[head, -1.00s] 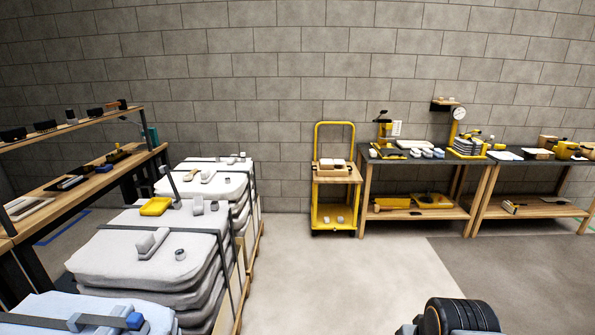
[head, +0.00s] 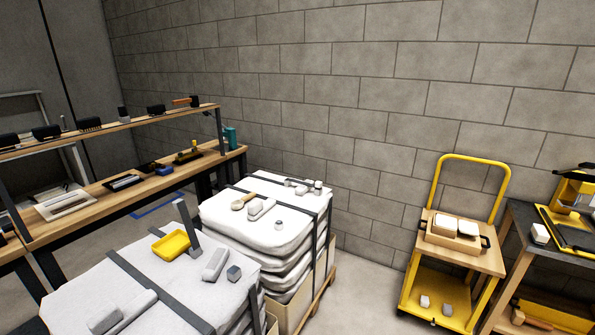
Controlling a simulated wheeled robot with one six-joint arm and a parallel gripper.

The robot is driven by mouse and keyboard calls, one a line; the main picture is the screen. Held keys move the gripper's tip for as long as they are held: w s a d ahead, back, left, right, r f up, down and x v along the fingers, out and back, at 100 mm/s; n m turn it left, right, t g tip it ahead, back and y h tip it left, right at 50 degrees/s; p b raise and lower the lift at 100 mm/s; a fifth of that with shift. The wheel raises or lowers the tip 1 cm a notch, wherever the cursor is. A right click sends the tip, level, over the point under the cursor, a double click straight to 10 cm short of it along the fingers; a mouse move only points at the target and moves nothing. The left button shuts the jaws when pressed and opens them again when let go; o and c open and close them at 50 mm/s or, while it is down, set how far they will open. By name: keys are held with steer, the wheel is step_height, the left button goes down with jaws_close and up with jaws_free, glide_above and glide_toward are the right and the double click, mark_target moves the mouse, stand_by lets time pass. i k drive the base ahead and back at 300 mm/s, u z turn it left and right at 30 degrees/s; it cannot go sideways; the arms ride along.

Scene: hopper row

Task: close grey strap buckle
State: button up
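Two stacks of pale sacks bound with dark grey straps stand on pallets at the lower left. On the nearer stack (head: 75,295), a grey block (head: 103,320) and a lighter grey bar (head: 138,305) lie together near the bottom edge; I cannot tell whether they form a buckle. A dark grey flat piece (head: 187,226) stands up steeply beside a yellow tray (head: 170,245). A pale grey block (head: 215,263) and a darker grey block (head: 233,272) lie to the right. On the farther stack (head: 270,235), small grey pieces (head: 300,187) sit by a strap. My gripper is not in view.
A wooden workbench with a shelf (head: 105,198) runs along the left. A yellow trolley (head: 455,260) with a wooden tray stands at right, beside a dark-topped table (head: 530,230). Grey floor (head: 355,300) is free between the stacks and the trolley.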

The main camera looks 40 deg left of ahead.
mark_target(180, 203)
steer(key=i, duration=0.7)
steer(key=u, duration=3.4)
steer(key=i, duration=1)
steer(key=z, duration=0.05)
